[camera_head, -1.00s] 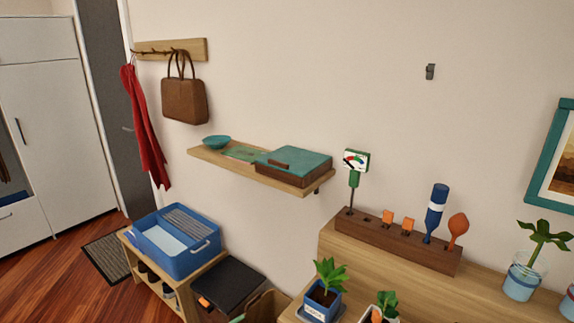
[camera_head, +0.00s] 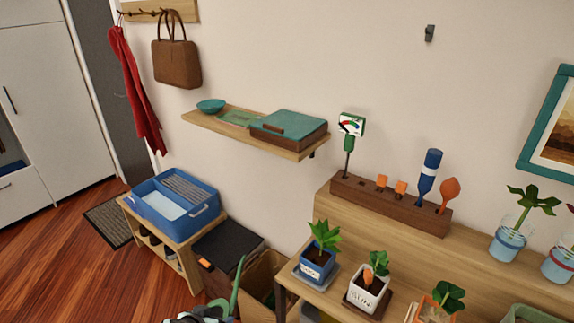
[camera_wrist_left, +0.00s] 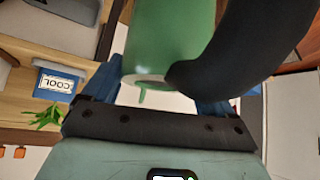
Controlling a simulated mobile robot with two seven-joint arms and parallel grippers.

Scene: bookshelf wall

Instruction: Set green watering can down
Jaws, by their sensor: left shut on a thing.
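The green watering can shows at the bottom edge of the head view as a thin green spout (camera_head: 237,288), with its body cut off below the frame. In the left wrist view its green body (camera_wrist_left: 170,38) and black curved handle (camera_wrist_left: 245,45) fill the top middle. My left gripper (camera_wrist_left: 157,92) has its blue fingers on either side of the can and is shut on it. Part of my left gripper also shows at the bottom of the head view. The exact contact is partly hidden by the handle. My right gripper is in neither view.
A wooden bench (camera_head: 290,273) at lower right holds a blue pot (camera_head: 318,262), a white pot (camera_head: 368,290) and other plants. An open box (camera_head: 262,276) stands left of it, beside a dark-topped unit (camera_head: 228,243). A low stand holds a blue tray (camera_head: 172,211). Wood floor is clear at lower left.

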